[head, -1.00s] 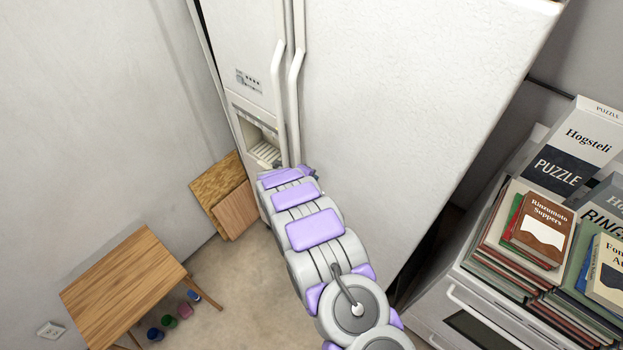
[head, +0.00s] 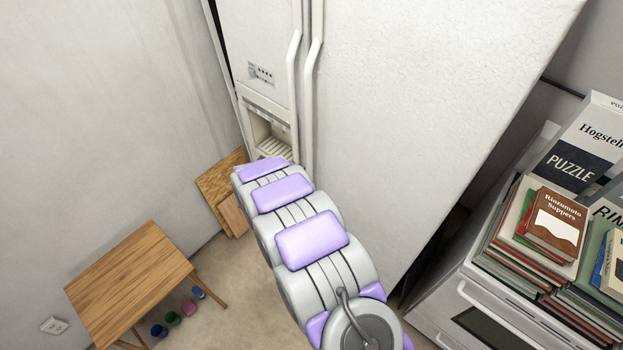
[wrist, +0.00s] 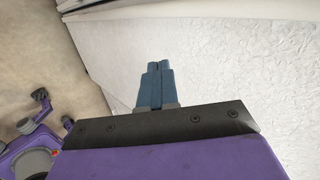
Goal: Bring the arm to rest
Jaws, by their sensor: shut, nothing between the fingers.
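My arm, grey with purple pads, reaches from the lower right toward the fridge in the head view; its far end hides my gripper there. In the wrist view my gripper (wrist: 156,68) shows as two blue-grey fingers pressed together, with nothing between them. The white textured surface of the fridge (wrist: 225,65) lies beyond and beside the fingers; I cannot tell how wide the gap is. In the head view the white fridge (head: 420,90) stands ahead, with two long handles and a dispenser recess.
A small wooden table (head: 130,285) stands at the lower left, with several coloured jars (head: 173,318) on the floor beneath. Wooden boards (head: 222,190) lean at the wall. Books (head: 555,225) and puzzle boxes (head: 580,150) sit on a white oven (head: 490,315) at the right.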

